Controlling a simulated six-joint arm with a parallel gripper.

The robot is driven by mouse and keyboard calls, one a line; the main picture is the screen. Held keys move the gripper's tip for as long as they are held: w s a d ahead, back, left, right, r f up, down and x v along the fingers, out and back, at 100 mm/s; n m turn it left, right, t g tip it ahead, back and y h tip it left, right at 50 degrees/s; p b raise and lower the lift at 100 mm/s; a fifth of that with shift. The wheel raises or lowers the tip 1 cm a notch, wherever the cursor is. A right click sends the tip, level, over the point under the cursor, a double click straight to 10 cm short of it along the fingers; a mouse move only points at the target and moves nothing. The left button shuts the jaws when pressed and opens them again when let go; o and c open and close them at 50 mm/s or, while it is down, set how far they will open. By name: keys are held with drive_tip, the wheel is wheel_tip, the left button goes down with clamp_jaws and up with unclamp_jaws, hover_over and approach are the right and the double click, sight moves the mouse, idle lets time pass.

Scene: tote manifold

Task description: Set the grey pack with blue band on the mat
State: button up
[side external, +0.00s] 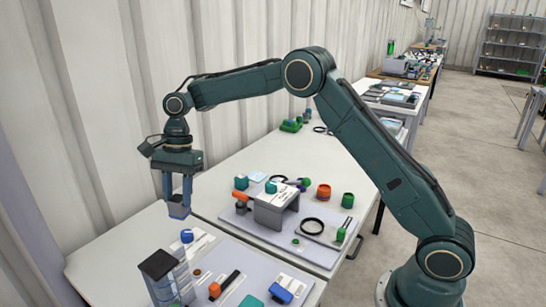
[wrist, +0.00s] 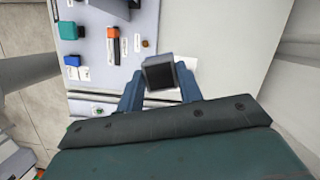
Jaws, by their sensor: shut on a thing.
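My gripper (side external: 178,205) hangs high over the front table's wall side, its fingers pointing down. It is shut on a small block, which I take to be the grey pack with blue band (side external: 179,211). In the wrist view this pack (wrist: 159,76) sits between the fingertips (wrist: 159,84), with a dark square face and a grey edge. Its blue band cannot be made out clearly. The pale grey mat (side external: 245,268) lies on the front table, below and to the right of the gripper. It also shows at upper left in the wrist view (wrist: 92,50).
A tall dark box (side external: 165,280) stands at the front left. On the mat are an orange-ended black item (side external: 215,290), a blue block (side external: 283,290) and a teal block (side external: 250,301). A round blue item (side external: 187,236) stands near the mat's back. Behind, another cluttered mat holds a grey stand (side external: 275,207).

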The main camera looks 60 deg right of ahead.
drive_tip(key=shift+w+a+r+m+t, duration=0.15)
drive_tip(key=shift+w+a+r+m, duration=0.1)
drive_tip(key=shift+r+m, duration=0.35)
drive_tip(key=shift+w+a+r+m+t, duration=0.1)
drive_tip(key=shift+w+a+r+m, duration=0.2)
drive_tip(key=shift+r+m, duration=0.35)
drive_tip(key=shift+w+a+r+m+t, duration=0.2)
drive_tip(key=shift+r+m, duration=0.25)
drive_tip(key=shift+r, duration=0.3)
hover_over(183, 262)
drive_tip(key=d+x, duration=0.1)
drive_tip(key=x, duration=0.5)
drive_tip(key=d+x, duration=0.2)
drive_tip(key=x, duration=0.5)
drive_tip(key=d+f+x, duration=0.1)
drive_tip(key=x, duration=0.5)
drive_tip(key=shift+s+d+f, duration=0.15)
drive_tip(key=shift+d+f, duration=0.15)
drive_tip(key=shift+f, duration=0.05)
drive_tip(key=shift+f, duration=0.1)
drive_tip(key=o, duration=1)
drive_tip(key=v, duration=1.2)
drive_tip(key=shift+d, duration=0.2)
